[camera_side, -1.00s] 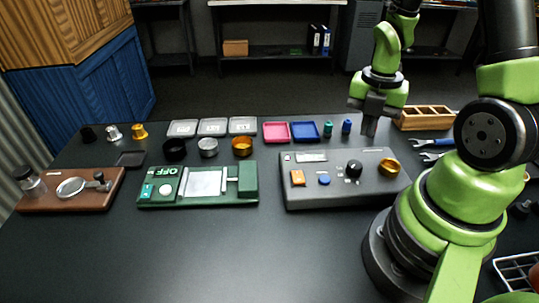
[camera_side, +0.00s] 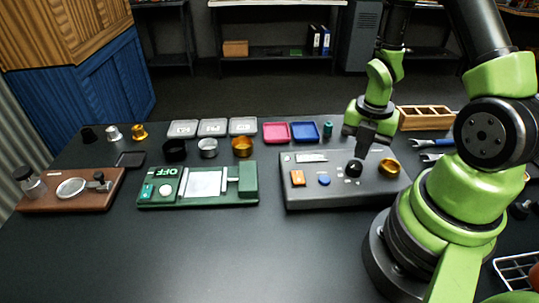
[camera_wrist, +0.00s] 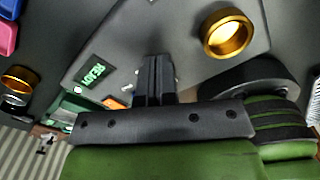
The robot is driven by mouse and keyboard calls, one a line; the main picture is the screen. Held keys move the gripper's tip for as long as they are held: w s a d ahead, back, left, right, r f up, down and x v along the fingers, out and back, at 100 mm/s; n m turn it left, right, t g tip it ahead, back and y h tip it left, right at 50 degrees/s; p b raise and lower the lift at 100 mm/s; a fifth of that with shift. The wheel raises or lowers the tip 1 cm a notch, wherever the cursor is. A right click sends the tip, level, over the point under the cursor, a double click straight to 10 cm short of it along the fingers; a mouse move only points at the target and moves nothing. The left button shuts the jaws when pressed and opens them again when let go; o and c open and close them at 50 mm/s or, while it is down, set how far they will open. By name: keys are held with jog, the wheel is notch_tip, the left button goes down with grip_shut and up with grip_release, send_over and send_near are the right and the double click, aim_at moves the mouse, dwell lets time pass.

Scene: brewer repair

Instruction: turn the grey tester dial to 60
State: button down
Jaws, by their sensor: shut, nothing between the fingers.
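The grey tester (camera_side: 330,196) lies on the table right of centre. Its black dial (camera_side: 353,169) sits on the top face, left of a brass ring (camera_side: 389,168). My gripper (camera_side: 361,155) is shut and empty, pointing down just above or at the dial; I cannot tell whether it touches. In the wrist view my shut fingers (camera_wrist: 155,80) cover the dial, so its pointer and setting are hidden. The brass ring (camera_wrist: 227,32) and the tester's lit display (camera_wrist: 95,72) show there; the display's text is not clearly readable.
An orange switch (camera_side: 297,177) and a blue button (camera_side: 323,180) are on the tester, left of the dial. A green device (camera_side: 148,202) stands to the left. Pink (camera_side: 276,133) and blue (camera_side: 305,131) trays lie behind. The front table is clear.

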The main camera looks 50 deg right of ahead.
jog(key=shift+w+a+f, duration=0.1)
jog(key=shift+w+f, duration=0.35)
jog(key=shift+f, duration=0.1)
dwell(0.5)
jog(key=shift+w+d+r, duration=0.1)
jog(key=shift+d, duration=0.25)
notch_tip(320, 180, up, 5)
jog(key=shift+r, duration=0.45)
